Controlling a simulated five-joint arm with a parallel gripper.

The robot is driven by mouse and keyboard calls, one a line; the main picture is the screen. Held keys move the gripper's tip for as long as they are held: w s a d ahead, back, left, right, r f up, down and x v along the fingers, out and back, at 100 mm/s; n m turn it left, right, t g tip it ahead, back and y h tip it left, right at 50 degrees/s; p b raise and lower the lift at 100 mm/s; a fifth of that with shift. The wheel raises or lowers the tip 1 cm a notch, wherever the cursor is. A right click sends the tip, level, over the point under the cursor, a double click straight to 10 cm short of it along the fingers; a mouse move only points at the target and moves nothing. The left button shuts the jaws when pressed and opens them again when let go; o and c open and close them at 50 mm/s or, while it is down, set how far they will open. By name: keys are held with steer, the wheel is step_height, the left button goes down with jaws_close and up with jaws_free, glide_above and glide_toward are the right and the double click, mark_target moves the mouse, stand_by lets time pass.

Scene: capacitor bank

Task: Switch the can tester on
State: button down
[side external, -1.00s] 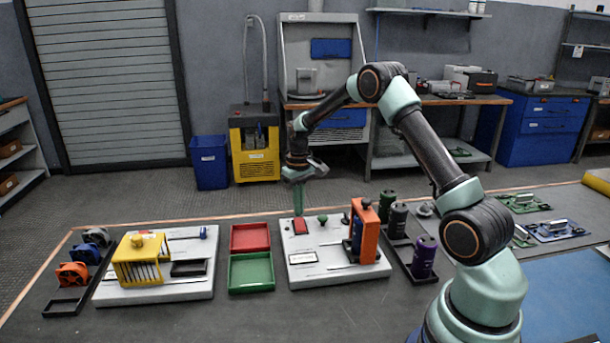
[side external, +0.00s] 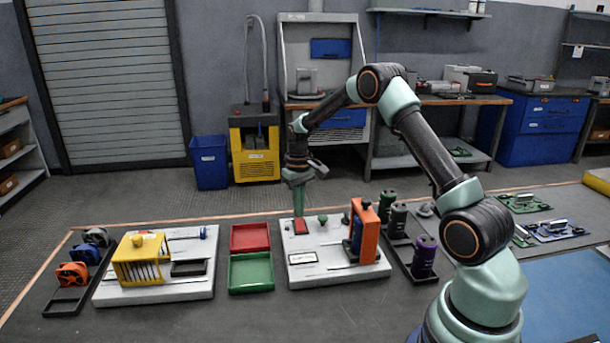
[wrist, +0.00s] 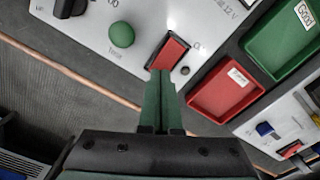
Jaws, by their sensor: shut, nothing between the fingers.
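The can tester (side external: 335,276) is a white panel on the bench with a red rocker switch (side external: 301,227), a green knob (side external: 323,219), a small display (side external: 303,257) and an orange clamp frame (side external: 369,236). My gripper (side external: 299,213) is shut and empty, pointing down at the switch's back edge. In the wrist view, the closed fingertips (wrist: 160,72) meet the near end of the red switch (wrist: 172,51). The green knob (wrist: 121,34) is to its left there. I cannot tell whether the tips touch the switch or which way it is rocked. The display text is too small to read.
A red tray (side external: 250,237) and a green tray (side external: 251,273) lie left of the tester. Dark cans (side external: 398,221) and a purple can (side external: 424,258) stand in a rack to its right. A second white panel (side external: 185,288) with a yellow cage is further left.

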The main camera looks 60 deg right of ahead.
mark_target(298, 221)
steer(key=shift+f, duration=0.9)
stand_by(0.4)
steer(key=shift+r, duration=3.55)
steer(key=s+a+r+n+t, duration=0.1)
steer(key=s+a+r, duration=0.2)
steer(key=a+r, duration=0.3)
steer(key=s+a+r+n+t, duration=0.1)
steer(key=s+a+r+t, duration=0.1)
steer(key=s+a+r, duration=0.4)
steer(key=s+a+r+n+t, duration=0.1)
steer(key=s+a+r+t, duration=0.1)
steer(key=s+a, duration=0.5)
steer(key=shift+s+a+t, duration=0.25)
steer(key=shift+s+t, duration=0.05)
steer(key=shift+s, duration=0.8)
